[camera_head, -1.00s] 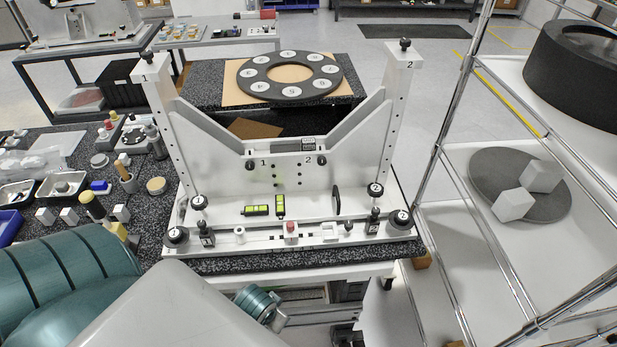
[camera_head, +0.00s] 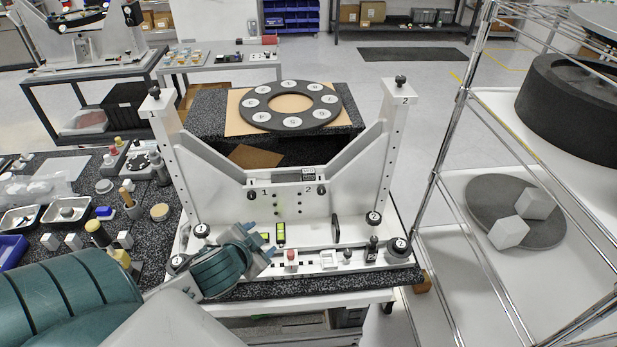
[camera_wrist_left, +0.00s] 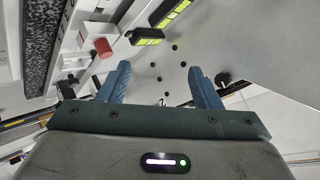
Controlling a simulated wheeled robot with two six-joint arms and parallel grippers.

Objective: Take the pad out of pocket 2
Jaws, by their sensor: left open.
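The white fixture (camera_head: 220,165) stands on a dark speckled table, with labels 1 and 2 at its centre. A small grey block (camera_head: 308,173) sits on the centre ledge above label 2; I cannot tell for sure whether it is the pad. My left gripper (camera_head: 264,251) is low in front of the fixture, left of centre, below the labels. In the left wrist view its two blue fingers (camera_wrist_left: 161,82) are apart with nothing between them, facing the plate with several dark holes. My right gripper is not in view.
A red-topped knob (camera_head: 291,256) and small posts line the fixture's front rail. A yellow-green marked bar (camera_head: 281,234) stands near my gripper. A black ring with numbered discs (camera_head: 290,105) lies behind. A wire rack (camera_head: 440,180) stands at the right.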

